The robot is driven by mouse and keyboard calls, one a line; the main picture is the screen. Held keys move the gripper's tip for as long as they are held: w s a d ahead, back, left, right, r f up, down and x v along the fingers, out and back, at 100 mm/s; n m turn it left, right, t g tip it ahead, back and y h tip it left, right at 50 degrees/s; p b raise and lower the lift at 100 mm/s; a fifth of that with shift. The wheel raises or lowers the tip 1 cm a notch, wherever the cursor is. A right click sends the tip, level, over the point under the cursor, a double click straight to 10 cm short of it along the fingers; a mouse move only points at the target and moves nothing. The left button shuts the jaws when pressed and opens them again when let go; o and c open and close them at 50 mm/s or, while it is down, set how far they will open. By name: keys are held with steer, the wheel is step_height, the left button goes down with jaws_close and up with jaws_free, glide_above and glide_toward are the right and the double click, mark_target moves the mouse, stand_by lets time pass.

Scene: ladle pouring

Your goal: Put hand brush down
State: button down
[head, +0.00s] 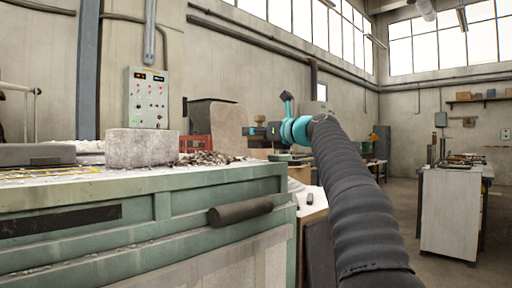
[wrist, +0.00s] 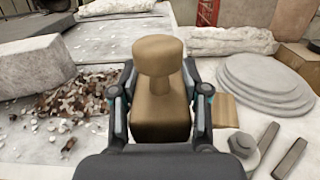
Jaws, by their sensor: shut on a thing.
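The hand brush (wrist: 158,62) shows in the wrist view as a tan wooden body with a rounded knob on top. My gripper (wrist: 160,98) is shut on it, one finger on each side. The brush looks upright, with its underside hidden by my gripper. In the head view my gripper (head: 262,131) is at the end of the arm, beyond the right end of the green bench, with a small tan knob (head: 259,119) showing above it. I cannot tell whether the brush touches the surface below.
In the wrist view, a stone block (wrist: 30,66) and brown chips (wrist: 72,100) lie left. Stacked round discs (wrist: 265,84), a tan block (wrist: 226,111), a hex-headed piece (wrist: 243,144) and grey bars (wrist: 290,158) lie right. The green bench (head: 180,190) fills the head view's left.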

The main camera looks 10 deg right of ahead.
mark_target(256, 145)
steer(key=shift+f, duration=0.25)
steer(key=shift+d+f+b, duration=0.1)
steer(key=shift+f+b, duration=0.55)
steer(key=shift+f, duration=1.1)
steer(key=c, duration=0.6)
jaws_free()
steer(key=shift+o, duration=0.2)
steer(key=b+v, duration=0.1)
steer(key=v, duration=1.1)
steer(key=shift+b, duration=0.4)
